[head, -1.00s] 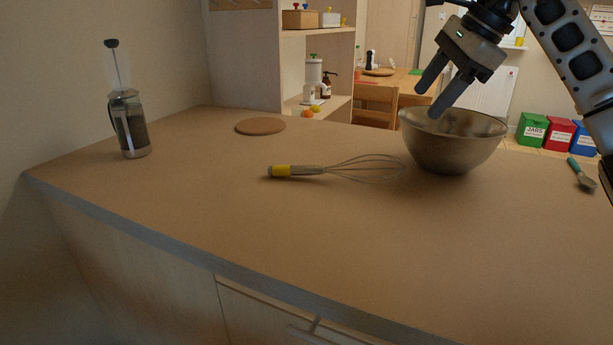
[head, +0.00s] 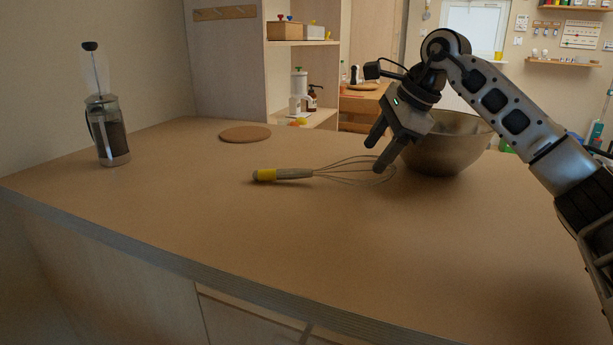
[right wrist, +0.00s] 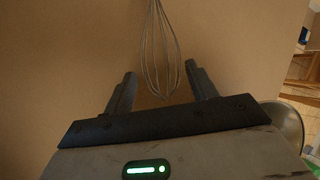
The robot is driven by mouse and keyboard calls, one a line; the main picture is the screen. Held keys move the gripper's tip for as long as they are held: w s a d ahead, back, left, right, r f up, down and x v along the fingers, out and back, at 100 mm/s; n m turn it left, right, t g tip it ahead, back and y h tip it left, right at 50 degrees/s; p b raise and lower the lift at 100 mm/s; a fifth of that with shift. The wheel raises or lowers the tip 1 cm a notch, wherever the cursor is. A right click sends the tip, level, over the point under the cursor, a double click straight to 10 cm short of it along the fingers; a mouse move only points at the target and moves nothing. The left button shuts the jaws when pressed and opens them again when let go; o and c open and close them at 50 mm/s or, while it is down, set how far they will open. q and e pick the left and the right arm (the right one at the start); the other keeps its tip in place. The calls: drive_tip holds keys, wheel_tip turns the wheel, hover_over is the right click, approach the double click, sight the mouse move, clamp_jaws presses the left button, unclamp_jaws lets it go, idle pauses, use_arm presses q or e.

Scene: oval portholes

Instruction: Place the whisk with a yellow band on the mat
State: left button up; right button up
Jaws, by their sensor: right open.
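The whisk (head: 290,174) lies flat on the counter, its grey handle with a yellow band at the left end and its wire loops to the right. My right gripper (head: 376,154) is open and empty, above the loop end of the whisk. In the right wrist view the wire loops (right wrist: 160,55) reach in between the open fingers of the gripper (right wrist: 162,85); I cannot tell the height between them. A round cork-coloured mat (head: 245,133) lies bare on the counter, behind and left of the whisk. My left gripper does not show.
A large metal bowl (head: 445,150) stands right behind my right gripper; its edge (right wrist: 285,125) shows in the right wrist view. A French press (head: 108,135) stands at the far left. The counter (head: 300,240) in front of the whisk is clear.

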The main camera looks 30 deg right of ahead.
sight(372, 158)
drive_tip(key=b+x, duration=0.1)
drive_tip(key=x, duration=0.3)
drive_tip(key=shift+d+f, duration=0.1)
drive_tip(key=shift+f, duration=0.05)
drive_tip(key=shift+w+f, duration=0.1)
drive_tip(key=c, duration=0.6)
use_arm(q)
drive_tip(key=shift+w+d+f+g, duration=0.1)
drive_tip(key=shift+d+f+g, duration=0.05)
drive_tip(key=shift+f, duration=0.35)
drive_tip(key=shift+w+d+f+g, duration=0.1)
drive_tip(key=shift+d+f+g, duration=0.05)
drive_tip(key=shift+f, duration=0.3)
use_arm(e)
drive_tip(key=shift+c, duration=0.7)
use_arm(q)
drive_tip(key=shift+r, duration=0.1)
